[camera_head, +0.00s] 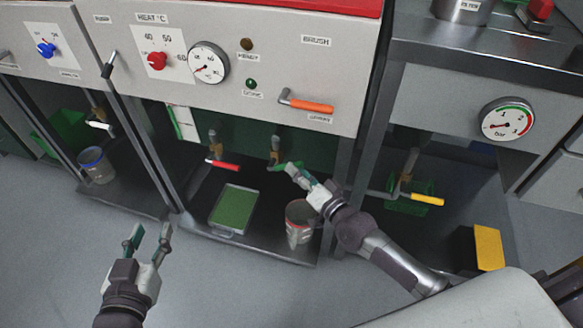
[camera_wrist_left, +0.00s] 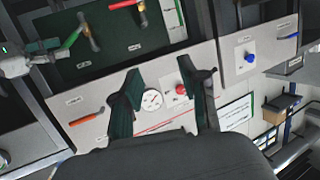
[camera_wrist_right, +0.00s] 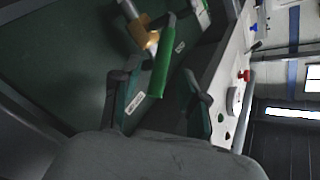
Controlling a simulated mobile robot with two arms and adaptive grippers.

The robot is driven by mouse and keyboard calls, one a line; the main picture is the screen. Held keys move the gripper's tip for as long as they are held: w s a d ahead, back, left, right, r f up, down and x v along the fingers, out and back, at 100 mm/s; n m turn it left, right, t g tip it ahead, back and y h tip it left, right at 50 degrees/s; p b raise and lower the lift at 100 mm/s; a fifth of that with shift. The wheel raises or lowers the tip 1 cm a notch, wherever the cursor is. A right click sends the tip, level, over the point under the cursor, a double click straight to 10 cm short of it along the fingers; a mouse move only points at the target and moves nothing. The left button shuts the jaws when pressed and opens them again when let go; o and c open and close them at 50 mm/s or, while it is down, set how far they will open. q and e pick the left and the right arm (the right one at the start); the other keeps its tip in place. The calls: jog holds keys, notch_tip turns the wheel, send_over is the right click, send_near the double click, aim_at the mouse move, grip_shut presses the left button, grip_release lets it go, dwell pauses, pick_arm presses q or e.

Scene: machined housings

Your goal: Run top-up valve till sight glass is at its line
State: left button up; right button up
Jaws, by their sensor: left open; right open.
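A valve with a green handle (camera_head: 288,165) hangs under the middle cabinet panel. My right gripper (camera_head: 296,172) is open at this handle. In the right wrist view the green handle (camera_wrist_right: 162,72) reaches between its open fingers (camera_wrist_right: 160,92); contact cannot be told. A valve with a red handle (camera_head: 222,165) hangs to its left. A white and green upright strip (camera_head: 184,123), perhaps the sight glass, stands at the bay's left; its level and line are too small to read. Which valve is the top-up one cannot be read. My left gripper (camera_head: 148,240) is open and empty over the floor.
A green-topped tray (camera_head: 234,209) and a tin (camera_head: 298,222) stand on the shelf below. A yellow-handled valve (camera_head: 426,199) is at the right, a white-handled one (camera_head: 100,125) at the left. An orange lever (camera_head: 310,105) projects from the panel. The floor at left is clear.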

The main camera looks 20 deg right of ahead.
pick_arm(q)
jog(key=shift+w+d+r+t+h, duration=0.2)
jog(key=shift+r+t, duration=0.35)
jog(key=shift+r, duration=0.25)
jog(key=shift+w+d+r+t+h, duration=0.1)
jog(key=shift+w+d+r+t, duration=0.05)
jog(key=shift+r+t, duration=0.55)
pick_arm(e)
jog(key=shift+x, duration=1.6)
pick_arm(q)
jog(key=shift+r, duration=0.1)
pick_arm(e)
grip_shut()
